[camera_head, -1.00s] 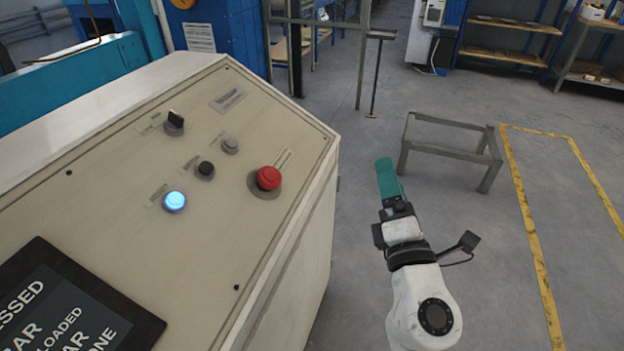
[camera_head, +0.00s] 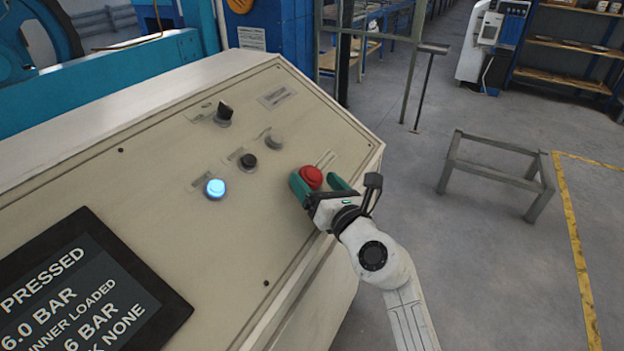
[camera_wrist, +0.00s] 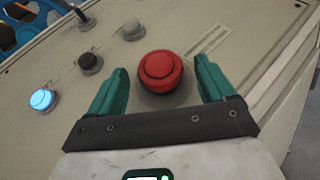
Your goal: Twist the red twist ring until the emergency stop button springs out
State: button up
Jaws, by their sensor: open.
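The red emergency stop button (camera_head: 311,178) with its round red ring sits on the sloped beige panel, near the panel's right edge. In the wrist view the red button (camera_wrist: 160,71) lies between the two green fingers, with a gap on each side. My gripper (camera_head: 322,183) is open around the button; in the wrist view the open fingers (camera_wrist: 160,90) stand left and right of it. I see no contact between fingers and button. The lower part of the button's grey base is partly hidden by the gripper's dark bracket in the wrist view.
A lit blue button (camera_head: 215,188), a black button (camera_head: 248,161), a grey button (camera_head: 274,141) and a black selector knob (camera_head: 223,113) stand on the panel left of the gripper. A dark display (camera_head: 85,290) lies at lower left. A metal frame (camera_head: 497,170) stands on the floor at right.

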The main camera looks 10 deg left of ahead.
jog(key=shift+x, duration=1.3)
jog(key=c, duration=1)
